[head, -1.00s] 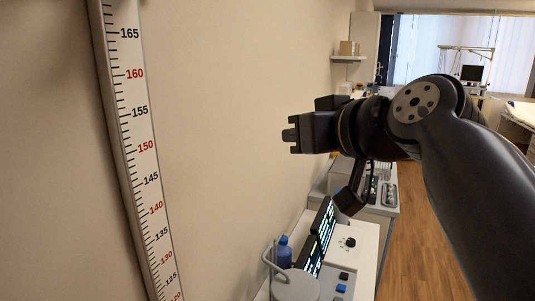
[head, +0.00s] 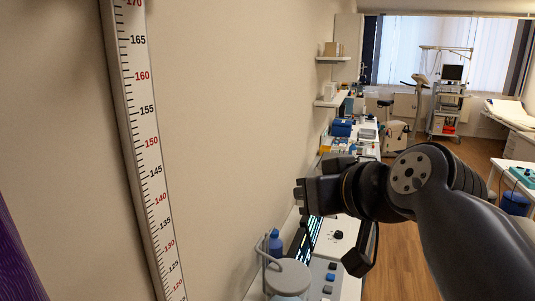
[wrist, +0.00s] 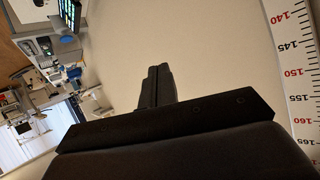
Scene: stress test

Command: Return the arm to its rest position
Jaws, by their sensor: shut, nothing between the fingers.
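My gripper (head: 299,196) is in the middle of the head view, at the end of my dark arm, which comes in from the lower right. Its fingers point left toward the beige wall and sit in the air above the counter. In the wrist view the two fingers of my gripper (wrist: 157,72) lie together, with nothing between them. The gap between the fingertips and the wall is hard to judge.
A height scale (head: 150,145) runs down the wall at left. Below my gripper, the counter holds a lidded jug (head: 288,277), a blue bottle (head: 275,243) and a lit screen (head: 308,238). Wooden floor (head: 398,262) shows at right. A monitor cart (head: 447,105) stands far back.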

